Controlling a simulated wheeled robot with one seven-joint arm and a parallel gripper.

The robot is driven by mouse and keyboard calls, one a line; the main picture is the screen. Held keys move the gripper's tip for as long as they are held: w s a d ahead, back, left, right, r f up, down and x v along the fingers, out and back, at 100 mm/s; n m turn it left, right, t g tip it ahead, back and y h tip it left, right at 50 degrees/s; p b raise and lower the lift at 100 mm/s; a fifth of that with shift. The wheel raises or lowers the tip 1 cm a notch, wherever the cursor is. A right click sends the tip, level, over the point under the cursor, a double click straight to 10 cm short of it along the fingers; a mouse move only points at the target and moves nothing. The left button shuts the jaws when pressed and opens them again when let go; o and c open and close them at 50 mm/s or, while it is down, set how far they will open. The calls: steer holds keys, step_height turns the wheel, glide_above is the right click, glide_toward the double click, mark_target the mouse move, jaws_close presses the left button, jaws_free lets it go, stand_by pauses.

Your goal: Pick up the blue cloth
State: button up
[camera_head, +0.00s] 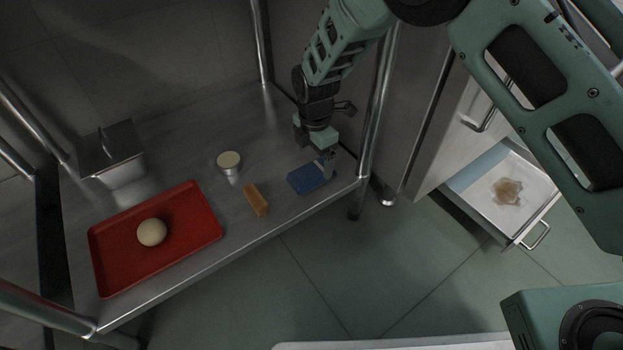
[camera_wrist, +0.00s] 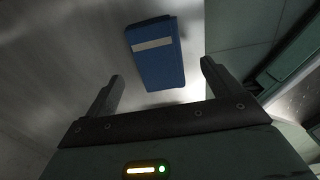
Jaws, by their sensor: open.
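The blue cloth (camera_head: 308,178) lies folded on the steel table, near its right front corner. In the wrist view the cloth (camera_wrist: 158,62) shows as a blue block with a pale stripe, ahead of the fingers and a little above the middle. My gripper (camera_head: 328,165) is just at the right end of the cloth in the head view. In the wrist view my gripper (camera_wrist: 160,88) has its two fingers spread with nothing between them. I cannot tell whether a finger touches the cloth.
On the steel table (camera_head: 190,125) stand a red tray (camera_head: 190,242) with a pale round ball (camera_head: 151,232), a small lidded tin (camera_head: 229,163), a brown block (camera_head: 256,200) and a metal container (camera_head: 112,155). A table post (camera_head: 380,100) rises close to my arm. An open drawer (camera_head: 480,190) is at right.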

mark_target(313, 173)
steer(key=f+b, duration=0.2)
steer(key=f, duration=0.1)
steer(key=f+b, duration=0.2)
steer(key=shift+a+f, duration=0.1)
steer(key=shift+a, duration=0.15)
steer(key=c, duration=1.1)
